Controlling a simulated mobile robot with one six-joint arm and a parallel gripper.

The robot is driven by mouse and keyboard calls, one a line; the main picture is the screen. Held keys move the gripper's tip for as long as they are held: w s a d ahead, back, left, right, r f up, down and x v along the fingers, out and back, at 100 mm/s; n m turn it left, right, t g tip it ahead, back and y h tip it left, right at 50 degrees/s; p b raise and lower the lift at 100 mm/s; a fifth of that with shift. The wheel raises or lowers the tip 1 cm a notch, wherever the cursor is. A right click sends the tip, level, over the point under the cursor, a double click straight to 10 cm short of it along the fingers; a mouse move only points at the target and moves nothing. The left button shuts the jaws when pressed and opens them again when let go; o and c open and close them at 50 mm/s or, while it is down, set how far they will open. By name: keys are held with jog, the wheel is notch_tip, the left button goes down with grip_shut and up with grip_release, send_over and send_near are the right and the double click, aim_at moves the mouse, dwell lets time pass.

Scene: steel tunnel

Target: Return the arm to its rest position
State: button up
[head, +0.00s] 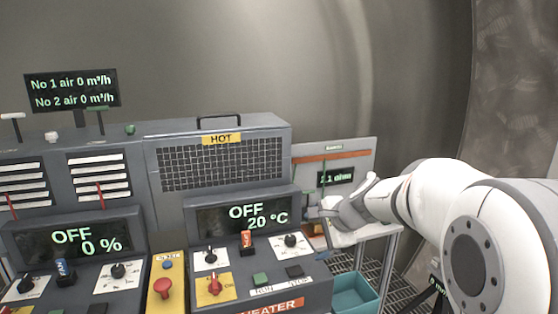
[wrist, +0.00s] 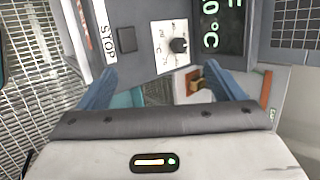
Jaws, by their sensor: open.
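My white arm reaches in from the right in the head view, with my gripper (head: 345,210) beside the right end of the heater panel. In the wrist view my gripper (wrist: 168,80) shows two blue fingers spread apart with nothing between them. Beyond the fingers is the heater control panel (wrist: 145,20) with a black knob (wrist: 179,45) and a dark button by the word STOP. In the head view the heater's display (head: 245,216) reads OFF and 20 °C.
The heater cabinet (head: 218,165) marked HOT stands left of my gripper. A panel with a small display (head: 336,178) stands behind it. A teal bin (head: 355,292) sits below on the grated floor. The curved steel wall (head: 300,60) is behind; space above the arm is clear.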

jog(key=s+d+f+n+g+h+b, duration=0.1)
jog(key=s+d+f+n, duration=0.1)
jog(key=s, duration=0.7)
jog(key=s+d+f+n+g+h+b, duration=0.1)
jog(key=s+d+f+n+h+b, duration=0.1)
jog(key=s+f+n, duration=0.2)
jog(key=s+d+f+n+g+h+b, duration=0.1)
jog(key=s+f+n+h, duration=0.1)
jog(key=s+n, duration=0.6)
jog(key=s+f, duration=0.1)
jog(key=s, duration=0.6)
jog(key=shift+d+g, duration=0.3)
jog(key=shift+d, duration=0.1)
